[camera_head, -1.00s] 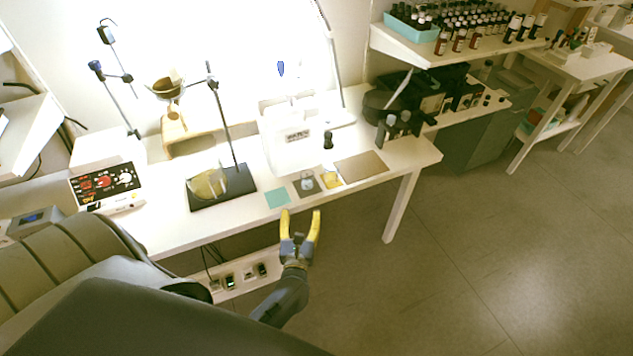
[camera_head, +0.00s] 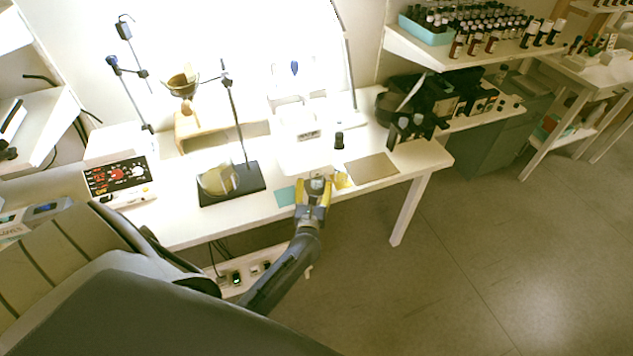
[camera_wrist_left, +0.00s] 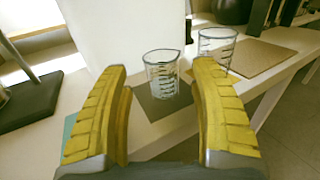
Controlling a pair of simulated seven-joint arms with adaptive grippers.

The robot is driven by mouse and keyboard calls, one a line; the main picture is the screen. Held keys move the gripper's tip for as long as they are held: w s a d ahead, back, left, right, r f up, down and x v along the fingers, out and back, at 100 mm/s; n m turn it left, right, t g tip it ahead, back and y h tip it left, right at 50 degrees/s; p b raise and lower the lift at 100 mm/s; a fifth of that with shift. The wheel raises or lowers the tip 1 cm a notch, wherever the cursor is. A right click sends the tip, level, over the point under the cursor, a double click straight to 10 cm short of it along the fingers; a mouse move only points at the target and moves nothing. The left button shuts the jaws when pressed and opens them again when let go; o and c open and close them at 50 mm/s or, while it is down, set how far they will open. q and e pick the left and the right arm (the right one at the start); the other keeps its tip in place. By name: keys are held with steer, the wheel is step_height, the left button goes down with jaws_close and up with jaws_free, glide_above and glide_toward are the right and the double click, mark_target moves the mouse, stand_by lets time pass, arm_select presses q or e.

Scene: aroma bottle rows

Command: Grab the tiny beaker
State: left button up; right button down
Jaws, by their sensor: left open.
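A small clear graduated beaker (camera_wrist_left: 162,75) stands upright on a dark grey square mat (camera_wrist_left: 155,105) in the left wrist view. In the head view the beaker (camera_head: 318,184) shows between my fingertips, partly hidden. A second clear beaker (camera_wrist_left: 214,42) stands farther back and to the right by a yellow mat (camera_wrist_left: 226,76); it looks larger, and my right-hand finger covers its lower part. My left gripper (camera_head: 314,188) is open at the bench's front edge. In the left wrist view its yellow fingers (camera_wrist_left: 160,68) are on either side of the nearer beaker, which lies a little ahead, apart from both.
A white box-like device (camera_head: 305,150) stands close behind the beakers. A teal mat (camera_head: 285,196) lies left and a brown board (camera_head: 371,168) right. A retort stand base (camera_head: 250,182) and a dark bottle (camera_head: 339,141) are nearby. The floor in front is clear.

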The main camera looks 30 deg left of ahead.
mark_target(316, 182)
arm_select(q)
steer(key=shift+x, duration=1.9)
steer(key=shift+r, duration=0.1)
steer(key=c, duration=1.2)
